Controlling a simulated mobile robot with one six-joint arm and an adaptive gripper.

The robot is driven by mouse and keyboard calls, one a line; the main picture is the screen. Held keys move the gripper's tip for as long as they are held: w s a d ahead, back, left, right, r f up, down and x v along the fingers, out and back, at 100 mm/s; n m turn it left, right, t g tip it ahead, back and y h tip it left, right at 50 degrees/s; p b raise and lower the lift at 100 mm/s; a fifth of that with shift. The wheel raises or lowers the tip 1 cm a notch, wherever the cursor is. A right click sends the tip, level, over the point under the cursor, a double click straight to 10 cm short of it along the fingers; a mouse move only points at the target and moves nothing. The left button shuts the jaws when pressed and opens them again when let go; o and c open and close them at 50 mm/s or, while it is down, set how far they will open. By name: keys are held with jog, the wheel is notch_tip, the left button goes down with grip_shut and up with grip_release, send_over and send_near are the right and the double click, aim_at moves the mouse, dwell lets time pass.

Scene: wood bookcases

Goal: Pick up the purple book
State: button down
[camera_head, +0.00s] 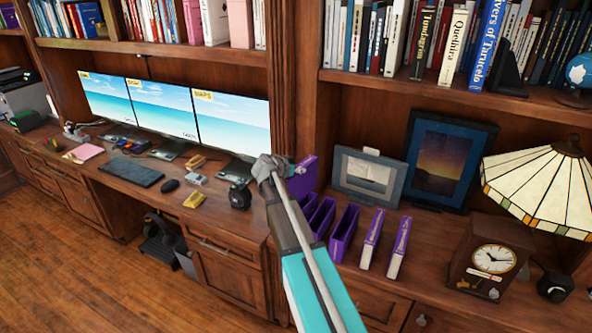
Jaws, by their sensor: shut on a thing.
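My gripper (290,171) is at the middle of the head view, above the right-hand end of the desk. It is shut on a purple book (304,178), which shows just right of it, raised and tilted above the purple holders. The fingertips are small and partly hidden, so the exact grip is hard to make out. Two more purple books with pale page edges stand on the wood surface to the right, one nearer (371,240) and one farther right (399,249).
Several purple open-topped holders (343,233) stand below my gripper. Picture frames (368,177), a clock (493,259) and a stained-glass lamp (540,190) are to the right. Monitors (232,120), a keyboard (131,171) and a dark camera-like object (239,196) are left. Bookshelves overhang the back.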

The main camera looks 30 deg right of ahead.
jog(key=shift+r+p, duration=0.8)
jog(key=shift+r, duration=0.3)
dwell(0.5)
